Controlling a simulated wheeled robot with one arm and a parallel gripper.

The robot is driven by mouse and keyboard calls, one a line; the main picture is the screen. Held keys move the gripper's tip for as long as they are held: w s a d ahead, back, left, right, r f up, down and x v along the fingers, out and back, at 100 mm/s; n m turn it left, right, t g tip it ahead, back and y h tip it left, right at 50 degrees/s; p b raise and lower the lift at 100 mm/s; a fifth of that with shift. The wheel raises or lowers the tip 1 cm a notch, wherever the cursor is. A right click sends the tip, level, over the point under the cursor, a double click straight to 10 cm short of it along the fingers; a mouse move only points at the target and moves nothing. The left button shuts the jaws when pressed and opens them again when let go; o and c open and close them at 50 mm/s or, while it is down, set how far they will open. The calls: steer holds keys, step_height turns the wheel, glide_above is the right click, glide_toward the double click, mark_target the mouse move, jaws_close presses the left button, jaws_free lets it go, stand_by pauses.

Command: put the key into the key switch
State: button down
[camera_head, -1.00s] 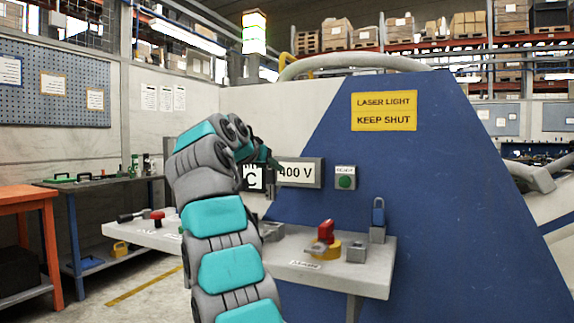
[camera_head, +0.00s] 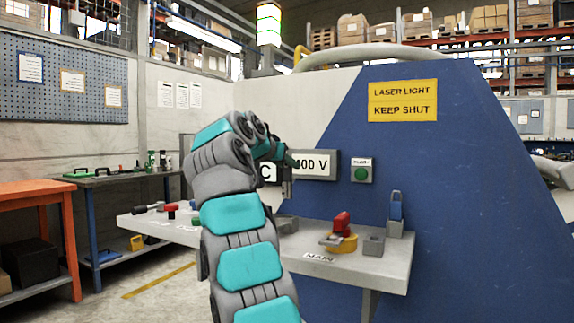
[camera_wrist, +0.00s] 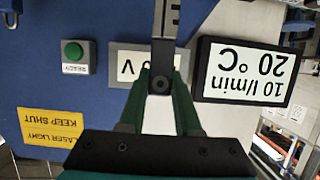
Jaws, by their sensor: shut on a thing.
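I cannot surely pick out the key switch. A small grey block (camera_head: 374,246) stands on the shelf beside a yellow base with a red handle (camera_head: 342,232). My arm hides part of the shelf.
The white shelf (camera_head: 330,268) juts from the blue housing (camera_head: 455,190). A blue padlock-like thing (camera_head: 396,207) stands on it at right, and a red-topped part (camera_head: 171,210) at left. The 400 V sign (camera_head: 318,164) and a green READY button (camera_head: 361,174) are on the wall behind.

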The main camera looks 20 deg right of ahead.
mark_target(286, 194)
steer(key=shift+f+b, duration=1.55)
steer(key=shift+f, duration=0.35)
steer(key=shift+f+b, duration=2.3)
steer(key=c, duration=0.5)
jaws_free()
steer(key=v, duration=0.8)
steer(key=shift+f, duration=0.1)
